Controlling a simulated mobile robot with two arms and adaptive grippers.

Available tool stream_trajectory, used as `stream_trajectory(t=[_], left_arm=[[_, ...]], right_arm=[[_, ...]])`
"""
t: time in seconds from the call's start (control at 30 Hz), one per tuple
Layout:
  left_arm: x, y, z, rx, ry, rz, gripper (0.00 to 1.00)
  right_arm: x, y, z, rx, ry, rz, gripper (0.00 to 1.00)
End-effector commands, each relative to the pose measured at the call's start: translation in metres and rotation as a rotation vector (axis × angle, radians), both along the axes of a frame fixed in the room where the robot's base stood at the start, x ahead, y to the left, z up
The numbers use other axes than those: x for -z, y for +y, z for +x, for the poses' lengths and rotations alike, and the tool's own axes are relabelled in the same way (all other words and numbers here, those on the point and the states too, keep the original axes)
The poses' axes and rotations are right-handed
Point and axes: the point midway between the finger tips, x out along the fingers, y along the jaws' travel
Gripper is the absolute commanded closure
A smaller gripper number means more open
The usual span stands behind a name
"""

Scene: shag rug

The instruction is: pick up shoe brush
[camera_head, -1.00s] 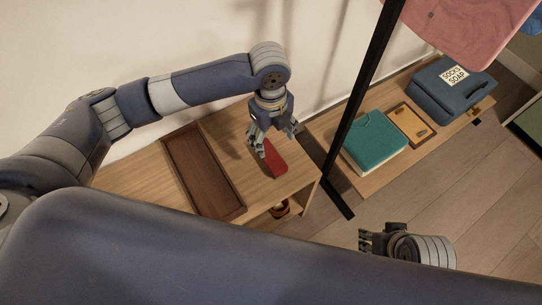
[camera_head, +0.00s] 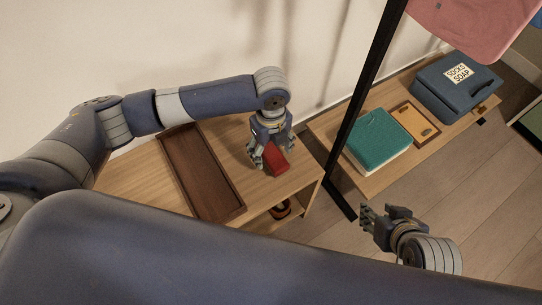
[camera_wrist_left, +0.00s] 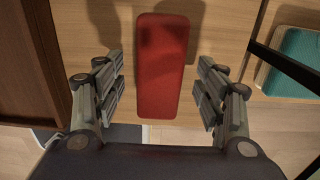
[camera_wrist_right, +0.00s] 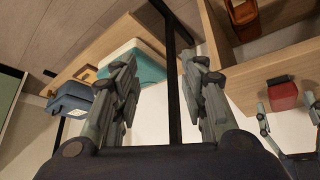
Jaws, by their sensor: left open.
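The shoe brush appears as a red block (camera_head: 276,163) on the wooden shelf top, near its right end. In the left wrist view the red block (camera_wrist_left: 162,66) stands lengthwise between the fingers. My left gripper (camera_head: 268,158) is open, its fingers on either side of the block with a gap at each side. The left fingers also show in the left wrist view (camera_wrist_left: 160,92). My right gripper (camera_head: 378,222) is away over the floor, open and empty; its spread fingers show in the right wrist view (camera_wrist_right: 160,85).
A dark brown tray (camera_head: 204,178) lies left of the block. A black post (camera_head: 362,105) stands just right of the shelf. Beyond it, a lower bench carries a teal folded item (camera_head: 378,140), a small wooden tray (camera_head: 414,122) and a blue box (camera_head: 456,88).

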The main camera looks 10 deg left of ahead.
Motion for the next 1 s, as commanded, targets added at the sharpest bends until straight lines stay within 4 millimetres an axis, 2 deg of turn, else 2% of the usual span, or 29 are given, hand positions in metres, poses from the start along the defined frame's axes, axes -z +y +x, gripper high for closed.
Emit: stream_trajectory(t=[0.1, 0.3, 0.6, 0.63, 0.67, 0.83, 1.0], left_arm=[[0.012, 0.000, -0.001, 0.000, 0.001, 0.002, 0.35], [0.023, 0.000, -0.001, 0.001, -0.001, 0.001, 0.35], [0.024, 0.000, -0.001, 0.001, -0.001, 0.001, 0.35], [0.024, 0.000, -0.001, 0.001, -0.001, 0.001, 0.37], [0.024, 0.000, -0.001, 0.001, -0.001, 0.001, 0.44], [0.024, 0.000, -0.001, 0.001, -0.001, 0.001, 0.83], [0.024, 0.000, -0.001, 0.001, -0.001, 0.001, 0.84]], right_arm=[[-0.007, 0.007, 0.020, -0.008, -0.096, 0.021, 0.60], [-0.021, 0.014, 0.040, -0.016, -0.202, 0.044, 0.60], [-0.025, 0.015, 0.044, -0.017, -0.223, 0.049, 0.60], [-0.025, 0.015, 0.044, -0.017, -0.223, 0.049, 0.60], [-0.025, 0.015, 0.044, -0.017, -0.223, 0.049, 0.60], [-0.024, 0.015, 0.044, -0.017, -0.223, 0.048, 0.60], [-0.025, 0.015, 0.044, -0.017, -0.224, 0.048, 0.60]])
